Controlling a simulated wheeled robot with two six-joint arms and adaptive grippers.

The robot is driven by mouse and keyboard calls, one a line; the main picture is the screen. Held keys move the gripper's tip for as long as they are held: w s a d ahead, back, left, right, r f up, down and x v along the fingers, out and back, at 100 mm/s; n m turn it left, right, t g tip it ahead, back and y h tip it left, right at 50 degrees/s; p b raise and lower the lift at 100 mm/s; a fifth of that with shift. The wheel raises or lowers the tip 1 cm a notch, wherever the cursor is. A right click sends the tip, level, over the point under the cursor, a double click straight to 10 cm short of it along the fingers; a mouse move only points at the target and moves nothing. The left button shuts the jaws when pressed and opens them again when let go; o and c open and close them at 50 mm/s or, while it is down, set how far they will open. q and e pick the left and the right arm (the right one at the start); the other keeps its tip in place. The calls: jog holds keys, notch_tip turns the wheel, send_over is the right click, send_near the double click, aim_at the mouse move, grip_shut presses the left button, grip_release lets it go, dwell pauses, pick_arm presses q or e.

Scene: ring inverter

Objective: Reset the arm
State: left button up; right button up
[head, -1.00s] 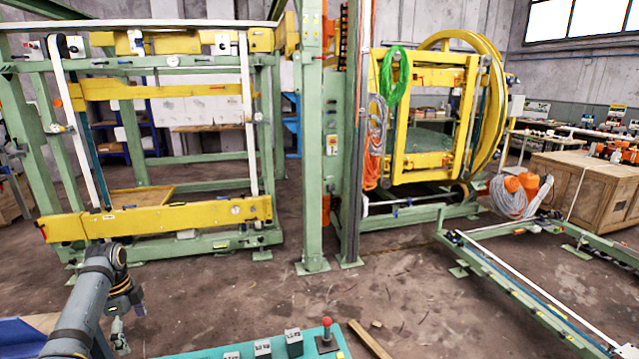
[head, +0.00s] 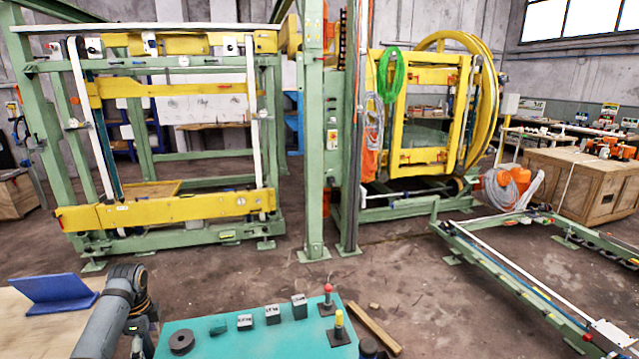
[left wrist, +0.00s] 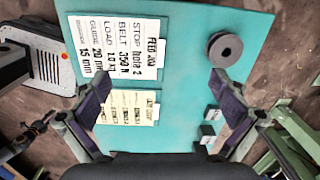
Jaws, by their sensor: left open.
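My left arm (head: 105,325) comes in at the lower left of the head view, bent at a grey joint with the forearm pointing down. Its gripper is mostly cut off by the bottom edge there. In the left wrist view my left gripper (left wrist: 163,85) is open and empty, its two dark fingers wide apart. It is above the teal panel (left wrist: 185,55). My right gripper is not in view.
On the teal panel lie a dark ring-shaped disc (head: 181,342), small grey blocks (head: 272,315), a red-topped lever (head: 328,295) and printed cards (left wrist: 115,45). A blue bracket (head: 58,292) stands on a wooden tabletop at left. Green-yellow frames stand beyond; open floor lies between.

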pick_arm(q)
jog(key=s+d+f+n+t, duration=0.1)
jog(key=s+d+f+n, duration=0.1)
jog(key=s+d+f, duration=0.4)
jog(key=s+d+f+n+t, duration=0.1)
jog(key=s+d+f+n, duration=0.2)
jog(key=s+d, duration=0.35)
jog(key=s+d+r+n+t, duration=0.2)
jog(key=s+d+r+n, duration=0.2)
jog(key=s+d+n, duration=0.55)
jog(key=s+a+f+m+g+b, duration=0.1)
jog(key=s+a+f+b, duration=0.15)
jog(key=f, duration=1.45)
jog(key=s+a+f+m+g+b, duration=0.1)
jog(key=s+f+b, duration=0.25)
jog(key=f, duration=1.45)
jog(key=s+f+b, duration=0.4)
jog(key=s+f, duration=1.3)
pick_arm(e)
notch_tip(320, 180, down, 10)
pick_arm(q)
notch_tip(320, 180, up, 14)
jog(key=p, duration=1.3)
jog(key=shift+a+f+g, duration=0.2)
jog(key=shift+f+g, duration=0.05)
jog(key=shift+g, duration=0.15)
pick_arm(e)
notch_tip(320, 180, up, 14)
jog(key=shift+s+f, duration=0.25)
